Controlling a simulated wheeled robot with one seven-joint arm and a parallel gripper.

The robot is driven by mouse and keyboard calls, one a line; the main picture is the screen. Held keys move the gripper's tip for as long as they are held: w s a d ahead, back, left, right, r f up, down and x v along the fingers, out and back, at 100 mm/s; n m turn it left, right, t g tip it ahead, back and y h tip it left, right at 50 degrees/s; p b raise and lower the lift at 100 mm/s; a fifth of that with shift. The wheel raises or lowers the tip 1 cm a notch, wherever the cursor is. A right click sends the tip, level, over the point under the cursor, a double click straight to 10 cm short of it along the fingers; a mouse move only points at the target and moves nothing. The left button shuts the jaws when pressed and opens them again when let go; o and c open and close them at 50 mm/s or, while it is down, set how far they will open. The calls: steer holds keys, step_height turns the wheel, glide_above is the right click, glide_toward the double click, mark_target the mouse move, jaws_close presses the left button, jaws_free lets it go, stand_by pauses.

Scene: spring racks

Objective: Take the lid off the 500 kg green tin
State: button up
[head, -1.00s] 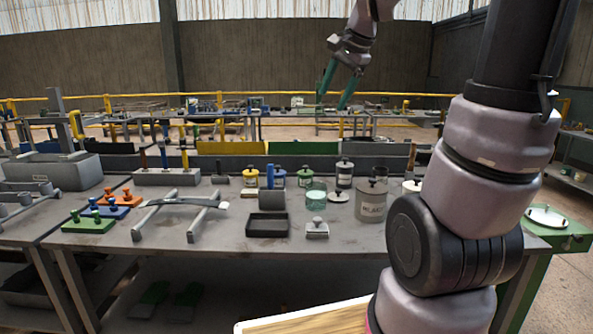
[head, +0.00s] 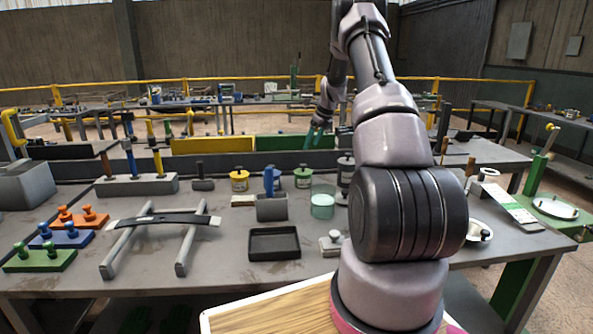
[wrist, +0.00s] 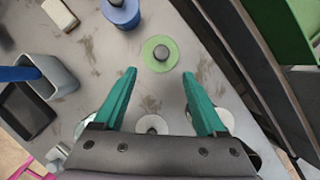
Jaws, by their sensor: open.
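The green tin (head: 303,178) stands upright near the back of the workbench, with its lid and dark knob on top. In the wrist view it is seen from above as a pale green disc (wrist: 151,61) with a dark round knob at its centre. Its weight marking cannot be read. My gripper (wrist: 159,72) has its two teal fingers apart and empty. The tin shows just beyond and between the fingertips, and I see no contact. In the head view my gripper (head: 315,137) hangs above and behind the tin.
A yellow tin (head: 239,181), a grey holder with a blue handle (head: 271,208), a glass jar (head: 322,205) and a dark tin (head: 345,170) stand close by. A blue tin (wrist: 121,14) is near the green one. A green panel (head: 295,142) rises behind. A black tray (head: 274,243) lies in front.

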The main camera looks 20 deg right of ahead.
mark_target(303, 164)
steer(key=x, duration=1.1)
steer(key=shift+w+d, duration=0.1)
steer(key=shift+d, duration=0.05)
jaws_close()
